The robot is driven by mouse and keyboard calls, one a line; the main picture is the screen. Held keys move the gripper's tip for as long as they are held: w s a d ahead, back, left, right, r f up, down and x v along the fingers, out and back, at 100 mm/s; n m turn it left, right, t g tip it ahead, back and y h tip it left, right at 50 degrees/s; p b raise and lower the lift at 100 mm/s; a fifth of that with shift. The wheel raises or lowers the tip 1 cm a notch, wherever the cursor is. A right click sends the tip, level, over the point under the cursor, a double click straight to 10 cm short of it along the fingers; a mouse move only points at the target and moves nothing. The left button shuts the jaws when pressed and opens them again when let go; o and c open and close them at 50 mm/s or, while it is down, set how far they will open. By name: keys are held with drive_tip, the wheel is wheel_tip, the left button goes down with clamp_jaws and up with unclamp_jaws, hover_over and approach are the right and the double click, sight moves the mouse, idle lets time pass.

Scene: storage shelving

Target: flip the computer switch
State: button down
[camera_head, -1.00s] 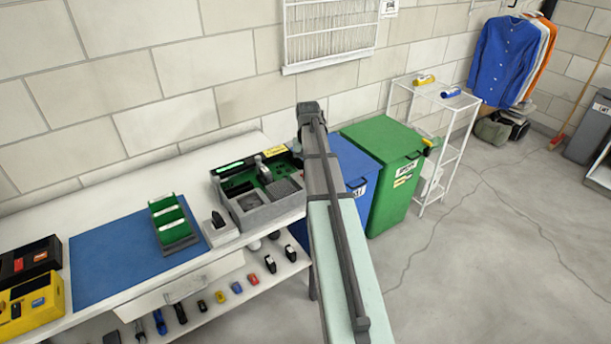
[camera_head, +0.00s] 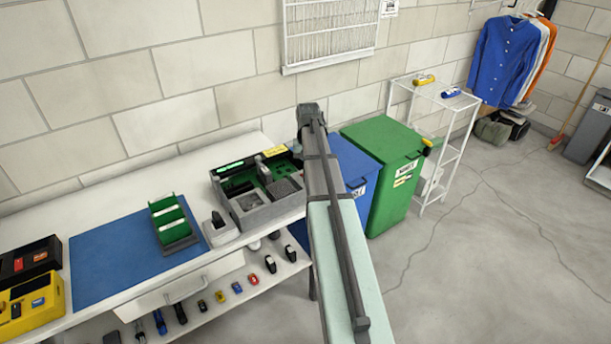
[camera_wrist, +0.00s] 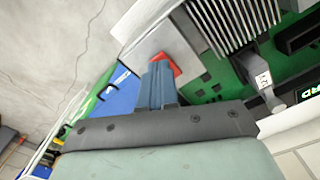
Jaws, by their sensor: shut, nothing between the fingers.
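The computer is an open grey case (camera_head: 264,215) with green circuit boards, at the right end of the workbench in the head view. In the wrist view its grey casing (camera_wrist: 152,43), green board and ribbed heat sink (camera_wrist: 235,20) fill the upper right. A small red part (camera_wrist: 179,63), which looks like the switch, sits on the casing. My gripper (camera_wrist: 160,68) is shut and empty, its blue-grey fingertips over or against the red part and partly covering it. I cannot tell whether they touch. In the head view my arm hides the gripper and the red part.
A grey lever-like piece (camera_wrist: 259,78) with a label stands beside the heat sink. A green tray holder (camera_head: 168,220) and blue mat (camera_head: 115,265) lie left on the bench. Blue (camera_head: 358,170) and green (camera_head: 385,170) bins stand to the right.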

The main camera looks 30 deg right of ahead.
drive_tip(key=shift+f, duration=0.7)
idle(0.6)
drive_tip(key=shift+r, duration=0.1)
drive_tip(key=shift+r, duration=3.4)
